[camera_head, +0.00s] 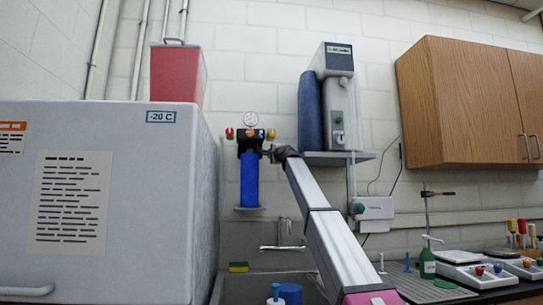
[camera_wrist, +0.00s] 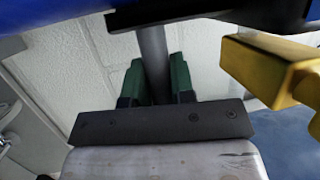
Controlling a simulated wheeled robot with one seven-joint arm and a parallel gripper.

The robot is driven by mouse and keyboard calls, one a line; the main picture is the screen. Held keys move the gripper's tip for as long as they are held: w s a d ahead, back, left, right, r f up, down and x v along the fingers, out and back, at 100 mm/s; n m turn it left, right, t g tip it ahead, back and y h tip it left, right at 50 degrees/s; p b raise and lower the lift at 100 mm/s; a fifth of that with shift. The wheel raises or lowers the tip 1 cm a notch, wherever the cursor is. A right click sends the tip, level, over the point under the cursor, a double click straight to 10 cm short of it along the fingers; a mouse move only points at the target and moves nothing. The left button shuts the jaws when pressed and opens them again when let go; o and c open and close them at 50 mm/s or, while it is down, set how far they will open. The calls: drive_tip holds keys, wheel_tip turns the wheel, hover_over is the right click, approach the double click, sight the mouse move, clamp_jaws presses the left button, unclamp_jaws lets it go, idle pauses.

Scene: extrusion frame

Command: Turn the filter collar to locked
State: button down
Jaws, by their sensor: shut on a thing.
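The filter (camera_head: 250,180) hangs on the wall in the head view, with a blue bowl below a dark head. The dark collar (camera_wrist: 190,14) crosses the top of the wrist view, beside blue surfaces. A grey rod-like collar handle (camera_wrist: 153,50) runs from it down between my green finger pads. My gripper (camera_wrist: 157,82) is shut on this handle. In the head view my gripper (camera_head: 271,153) reaches the right side of the filter head, and its fingers are too small to make out. I cannot read any lock mark on the collar.
A round gauge (camera_head: 251,118) tops the filter, with a red knob (camera_head: 229,133) to its left. A yellow lever (camera_wrist: 265,70) is close to my gripper's right. A freezer (camera_head: 130,215) stands left; a blue-and-grey water unit (camera_head: 335,105) is to the right. A tap (camera_head: 283,240) is below.

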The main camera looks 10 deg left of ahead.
drive_tip(key=shift+s, duration=0.2)
drive_tip(key=s+a+m+h, duration=0.2)
drive_tip(key=s+m+h, duration=0.3)
drive_tip(key=h, duration=0.6)
drive_tip(key=s+a+m+h, duration=0.3)
drive_tip(key=s+m+h, duration=0.2)
drive_tip(key=m+h, duration=0.4)
drive_tip(key=shift+s+g+h, duration=0.4)
drive_tip(key=shift+h, duration=1)
drive_tip(key=shift+a, duration=0.1)
drive_tip(key=c, duration=1)
unclamp_jaws()
